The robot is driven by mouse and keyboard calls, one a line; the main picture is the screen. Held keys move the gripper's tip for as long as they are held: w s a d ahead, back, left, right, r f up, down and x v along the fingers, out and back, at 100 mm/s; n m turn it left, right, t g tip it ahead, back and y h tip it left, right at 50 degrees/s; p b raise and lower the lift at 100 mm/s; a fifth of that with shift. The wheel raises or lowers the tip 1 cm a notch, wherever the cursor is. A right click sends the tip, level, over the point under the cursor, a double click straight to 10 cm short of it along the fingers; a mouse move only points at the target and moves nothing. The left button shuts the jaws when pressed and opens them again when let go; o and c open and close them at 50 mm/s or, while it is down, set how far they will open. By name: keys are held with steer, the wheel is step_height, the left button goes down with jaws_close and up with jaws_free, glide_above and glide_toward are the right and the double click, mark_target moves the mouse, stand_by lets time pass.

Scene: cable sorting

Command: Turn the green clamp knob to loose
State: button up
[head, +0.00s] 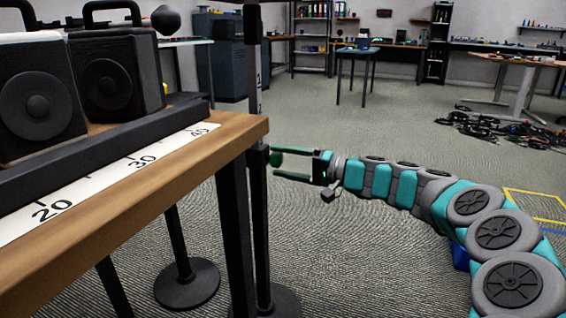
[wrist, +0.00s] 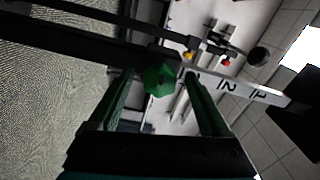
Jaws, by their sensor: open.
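The green clamp knob (head: 277,159) sticks out from a dark upright stand post (head: 259,215) just off the table's right end. It also shows in the wrist view (wrist: 160,79) as a faceted green knob. My gripper (head: 275,161) is open and level with the knob, its green fingers above and below it in the head view. In the wrist view my gripper (wrist: 160,84) has one finger on each side of the knob, with a small gap visible beside it. Whether either finger touches it I cannot tell.
A wooden table (head: 225,140) with a number strip (head: 110,178) and two black speakers (head: 118,75) stands at left, close to the post. A round stand base (head: 187,283) is under it. Tangled cables (head: 505,128) lie on the floor at right. The middle floor is clear.

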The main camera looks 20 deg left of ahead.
steer(key=d, duration=0.7)
steer(key=shift+s+d+p, duration=0.35)
steer(key=shift+d+p, duration=0.05)
steer(key=shift+p, duration=0.05)
steer(key=s+d+f+n+g+h, duration=0.2)
steer(key=s+n+g+h, duration=0.35)
steer(key=s, duration=1.65)
steer(key=s+d+f+m+t+h, duration=0.1)
steer(key=s+d+f+m+h, duration=0.1)
steer(key=s+d+f+h, duration=0.45)
steer(key=s+d+f+m+t+h, duration=0.1)
steer(key=s+d+f+m+h, duration=0.2)
steer(key=s+d, duration=0.7)
steer(key=s+d+f+m+t+h, duration=0.1)
steer(key=s+d+f+m+h, duration=0.15)
steer(key=s+d+f, duration=0.6)
steer(key=w+d+r+p, duration=0.1)
steer(key=w+r+p, duration=0.1)
steer(key=r+p, duration=0.5)
steer(key=w+r+p, duration=0.2)
steer(key=r+p, duration=0.5)
steer(key=r, duration=0.1)
steer(key=shift+d+r+n, duration=0.35)
steer(key=shift+r+n, duration=0.05)
